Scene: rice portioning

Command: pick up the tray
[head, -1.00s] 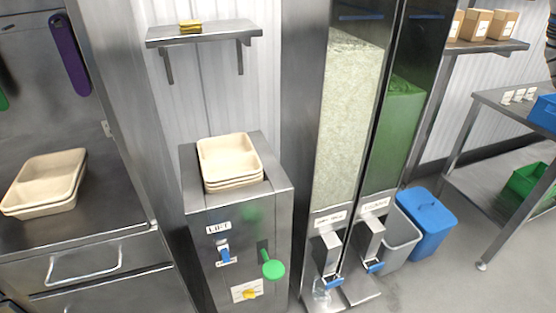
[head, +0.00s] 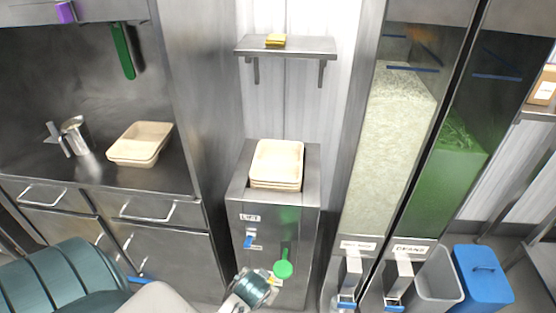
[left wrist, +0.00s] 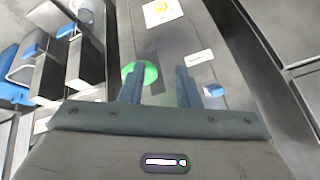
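A stack of beige trays (head: 277,165) sits on top of the steel lift cabinet (head: 240,188). Another beige tray stack (head: 140,143) sits on the steel counter at the left. My left gripper (head: 262,285) is low in front of the lift cabinet, near its green knob (head: 283,269) and below the trays, not touching them. In the left wrist view, my left gripper (left wrist: 159,78) is open, with its two fingers apart and nothing between them. The green knob (left wrist: 148,72) shows behind the left-hand finger there. My right gripper is not in view.
A metal jug (head: 76,137) stands on the counter. A wall shelf (head: 300,47) with a yellow item (head: 276,40) is above the lift. Tall dispensers (head: 390,150) stand close on the right, with a grey bin (head: 436,278) and a blue bin (head: 483,275) beyond.

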